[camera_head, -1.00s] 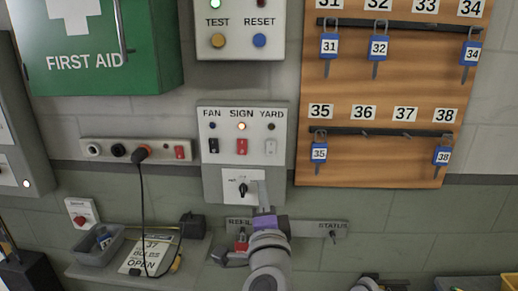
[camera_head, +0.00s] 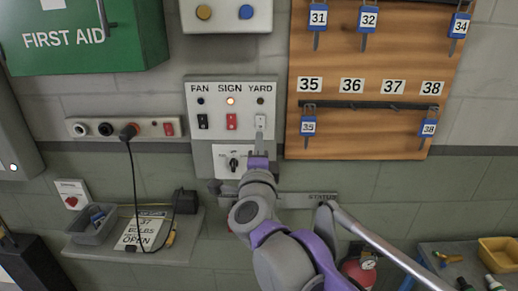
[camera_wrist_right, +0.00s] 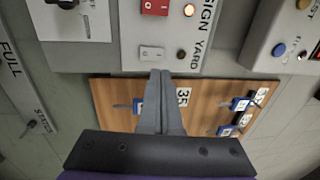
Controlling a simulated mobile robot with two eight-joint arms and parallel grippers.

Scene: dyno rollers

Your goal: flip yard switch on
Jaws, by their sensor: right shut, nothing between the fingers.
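The switch panel (camera_head: 221,93) on the wall has switches labelled FAN, SIGN and YARD. The yard switch (camera_head: 260,121) is a white rocker at the panel's right, under a dark lamp (camera_head: 260,101). My right gripper (camera_head: 260,142) is shut and empty, its fingertips just below the yard switch. In the right wrist view the closed fingertips (camera_wrist_right: 160,76) point at the panel beside the white rocker (camera_wrist_right: 151,53). I cannot tell whether they touch it. My left gripper is not in view.
The sign lamp (camera_head: 231,101) is lit above a red rocker (camera_head: 232,122). A rotary knob (camera_head: 234,164) sits just below the panel. A wooden key board (camera_head: 380,145) hangs close on the right. A shelf (camera_head: 180,253) with a grey bin (camera_head: 93,224) is below left.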

